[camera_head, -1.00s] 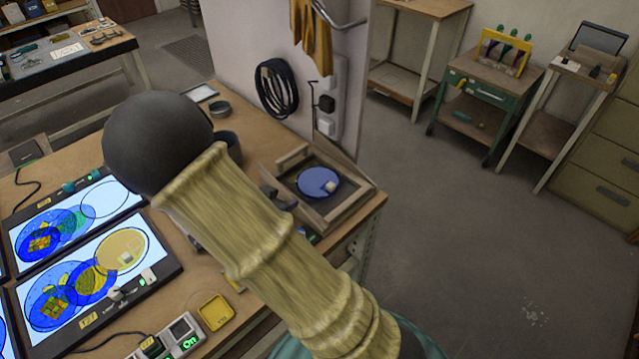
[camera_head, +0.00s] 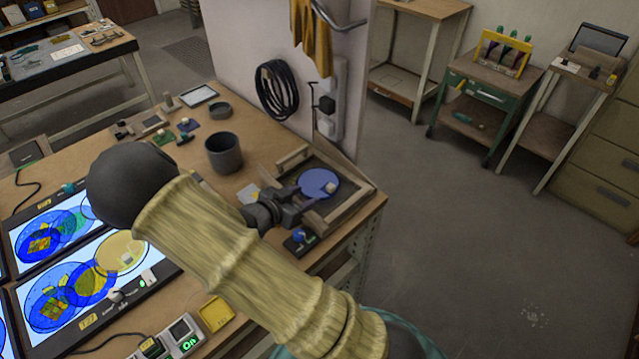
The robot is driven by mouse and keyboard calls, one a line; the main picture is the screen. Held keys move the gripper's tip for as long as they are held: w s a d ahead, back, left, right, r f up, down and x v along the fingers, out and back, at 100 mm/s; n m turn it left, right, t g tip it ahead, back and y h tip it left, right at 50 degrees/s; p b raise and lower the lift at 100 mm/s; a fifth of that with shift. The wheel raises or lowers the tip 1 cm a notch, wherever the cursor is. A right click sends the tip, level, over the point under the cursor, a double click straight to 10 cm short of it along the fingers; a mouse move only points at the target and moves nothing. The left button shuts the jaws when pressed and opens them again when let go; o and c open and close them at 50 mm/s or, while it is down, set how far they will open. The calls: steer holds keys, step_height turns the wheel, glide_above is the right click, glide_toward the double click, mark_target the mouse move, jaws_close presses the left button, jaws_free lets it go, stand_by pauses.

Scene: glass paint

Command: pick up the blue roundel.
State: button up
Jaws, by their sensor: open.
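The blue roundel (camera_head: 315,180) is a flat round disc with a small pale block (camera_head: 332,188) on it. It lies in a shallow wooden tray (camera_head: 352,207) at the right end of the workbench. My gripper (camera_head: 303,199) is open at the left side of the tray, its fingers pointing at the roundel's near left edge. I cannot tell whether the fingers touch the roundel or straddle its edge. My arm in its yellowish sleeve crosses the bench in front and hides part of it.
Light panels (camera_head: 140,290) with overlapping blue and yellow discs lie at the left. A dark cup (camera_head: 223,152) stands behind my arm. A yellow dish (camera_head: 216,313) sits in front. A wall panel with a coiled black cable (camera_head: 277,88) rises behind the tray. Open floor lies right.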

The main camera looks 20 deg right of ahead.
mark_target(331, 186)
steer(key=x, duration=0.7)
steer(key=shift+f+p+x, duration=0.2)
steer(key=shift+p+x, duration=0.25)
steer(key=shift+x, duration=0.85)
steer(key=shift+f+p+x, duration=0.15)
steer(key=shift+p+x, duration=0.25)
steer(key=shift+x, duration=0.85)
steer(key=shift+s+a, duration=0.1)
steer(key=shift+s, duration=0.05)
jaws_close()
step_height(331, 186, up, 10)
steer(key=shift+b, duration=0.3)
